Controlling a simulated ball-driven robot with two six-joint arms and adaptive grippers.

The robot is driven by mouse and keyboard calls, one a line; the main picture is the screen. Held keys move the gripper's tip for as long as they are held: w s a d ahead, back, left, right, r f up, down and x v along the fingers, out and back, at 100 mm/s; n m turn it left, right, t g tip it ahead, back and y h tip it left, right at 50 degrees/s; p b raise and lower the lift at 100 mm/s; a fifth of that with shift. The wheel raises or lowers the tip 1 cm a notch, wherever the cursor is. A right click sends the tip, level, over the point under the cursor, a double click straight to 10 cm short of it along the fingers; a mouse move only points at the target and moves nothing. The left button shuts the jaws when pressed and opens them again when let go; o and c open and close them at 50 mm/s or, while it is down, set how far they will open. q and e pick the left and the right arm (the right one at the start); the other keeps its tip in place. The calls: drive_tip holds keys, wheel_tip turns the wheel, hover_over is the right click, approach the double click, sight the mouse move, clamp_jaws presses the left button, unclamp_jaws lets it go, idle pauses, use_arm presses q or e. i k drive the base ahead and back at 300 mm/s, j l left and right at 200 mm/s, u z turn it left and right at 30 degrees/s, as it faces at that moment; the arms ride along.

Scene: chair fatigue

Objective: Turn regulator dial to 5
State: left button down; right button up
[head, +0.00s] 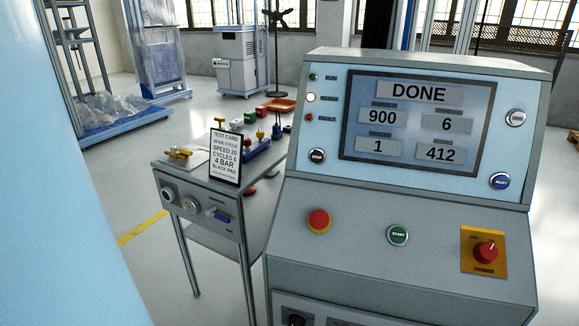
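No dial in the head view is readably marked as the regulator. A small workbench (256,185) left of the console has round fittings on its front panel: one at the left end (167,193) and a pale knob-like one (189,205) beside it. A blue-handled part (218,215) sits right of them. At the bottom edge, a dark knob (296,319) on the console's lower panel is partly cut off. No scale or setting is legible on any of these. Neither of my grippers is in view.
The grey console (360,250) has a screen (417,119) reading DONE, a red button (319,221), a green START button (398,235) and a red POWER switch (485,252). A test card (225,155) on the bench reads 4 BAR. Floor left of the bench is clear.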

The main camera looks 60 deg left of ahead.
sight(168, 194)
drive_tip(key=u, duration=0.7)
